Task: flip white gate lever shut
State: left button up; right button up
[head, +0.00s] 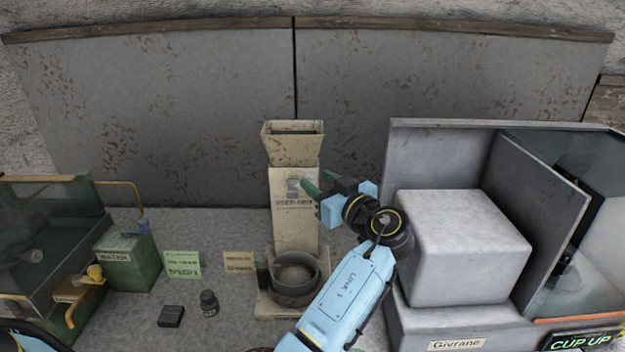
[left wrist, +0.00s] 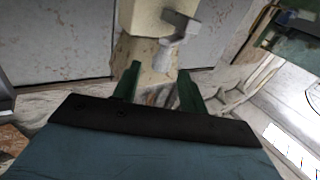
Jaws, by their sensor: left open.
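The white gate lever (head: 292,187) is a small pale grey handle on the front of a cream dispenser tower (head: 292,222). It shows larger in the left wrist view (left wrist: 181,27), sticking out from the cream tower. My left gripper (head: 316,180) is open, with two green fingers just to the right of the lever in the head view. No contact with the lever can be made out. My right gripper is not in view.
A dark round bowl (head: 295,280) stands at the tower's foot. A pale block (head: 462,247) in an open grey cabinet is close to the right of my arm. A green box (head: 125,262), small signs and a little dark jar (head: 209,303) are at left.

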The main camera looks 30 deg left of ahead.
pick_arm(q)
jog(key=b+v, duration=0.1)
jog(key=v, duration=0.8)
jog(key=shift+d+b, duration=0.25)
jog(key=shift+b, duration=0.15)
jog(key=shift+s, duration=0.1)
